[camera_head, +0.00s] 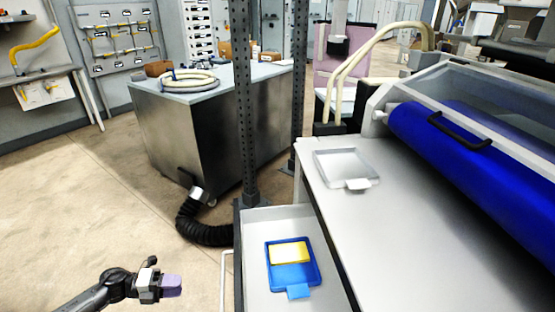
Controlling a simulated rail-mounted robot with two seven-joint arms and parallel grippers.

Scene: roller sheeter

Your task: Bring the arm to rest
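My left gripper (171,286) is at the lower left, with its arm coming in from the bottom left edge. Its purple fingertips point right, over the floor. I see no clear gap between them and no object in them, but the small, angled view does not settle whether they are open or shut. It is apart from the white side shelf (262,224) to its right. My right gripper is not in view.
A blue tray (272,272) with a yellow block (289,252) lies on the shelf. A clear tray (345,168) sits on the machine's white table (400,240), beside the blue roller (460,160). A black hose (200,232) and dark posts (245,100) stand behind. The floor left is clear.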

